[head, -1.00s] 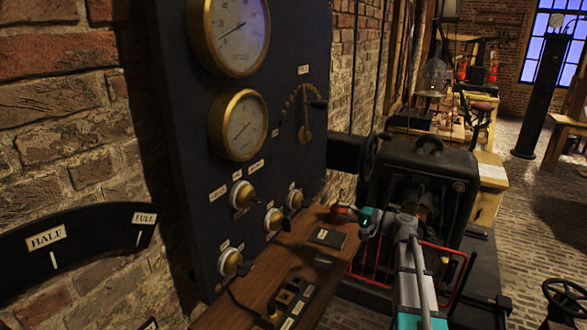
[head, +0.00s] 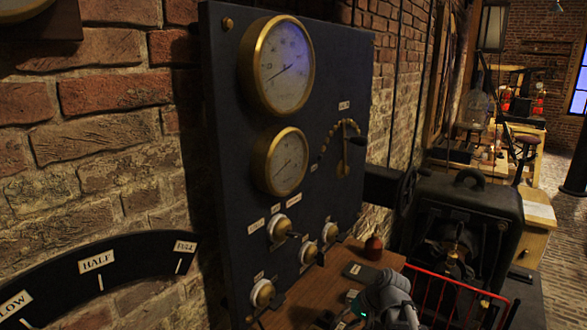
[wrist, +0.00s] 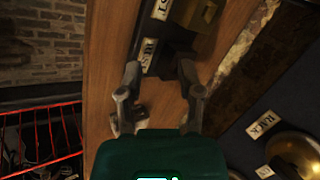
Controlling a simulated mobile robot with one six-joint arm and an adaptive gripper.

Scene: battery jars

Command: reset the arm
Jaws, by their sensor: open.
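My arm (head: 385,300) shows at the bottom of the head view, low in front of the wooden shelf and the dark panel. In the wrist view my gripper (wrist: 158,90) is open, its two fingers apart with nothing held between them. It hangs over the wooden shelf (wrist: 110,70), near a dark block and small white labels. In the head view the fingertips cannot be made out.
A dark panel (head: 225,130) with two brass gauges and several knobs stands by the brick wall. A red rail (head: 455,290) and a dark machine (head: 470,215) are at right. A curved scale plate (head: 60,260) is at lower left. Open floor lies far right.

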